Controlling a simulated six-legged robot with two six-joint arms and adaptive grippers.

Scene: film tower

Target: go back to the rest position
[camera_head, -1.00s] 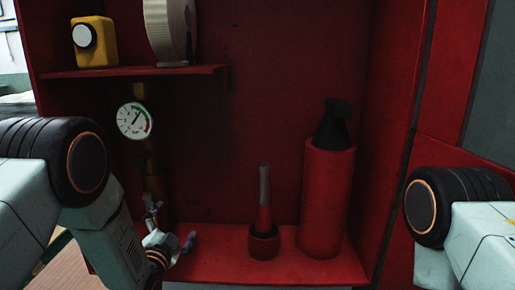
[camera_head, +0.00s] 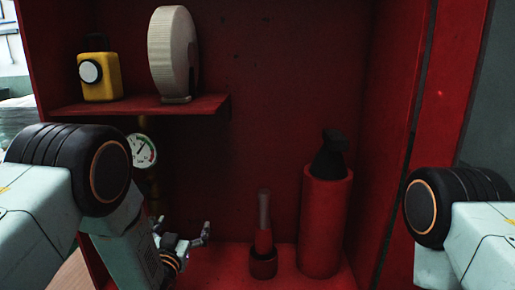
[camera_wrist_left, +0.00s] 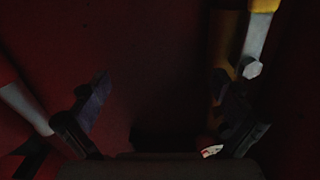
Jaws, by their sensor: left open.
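My left gripper (camera_head: 184,231) is low in the red cabinet (camera_head: 285,75) in the head view, left of the red nozzle. Its fingers are spread, with nothing between them. They also show apart in the left wrist view (camera_wrist_left: 160,112). A yellow pipe with a grey metal part (camera_wrist_left: 255,45) is at upper right in that dark view, beside or behind one finger; I cannot tell whether they touch. My right gripper is out of view; only part of my right arm shows at the right edge.
The red shelf (camera_head: 140,107) holds a yellow device (camera_head: 104,80) and a pale hose reel (camera_head: 172,50). A gauge (camera_head: 143,150) is below it. A red nozzle (camera_head: 263,250) and a red cylinder with black top (camera_head: 324,220) stand on the cabinet floor. Red walls enclose this space.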

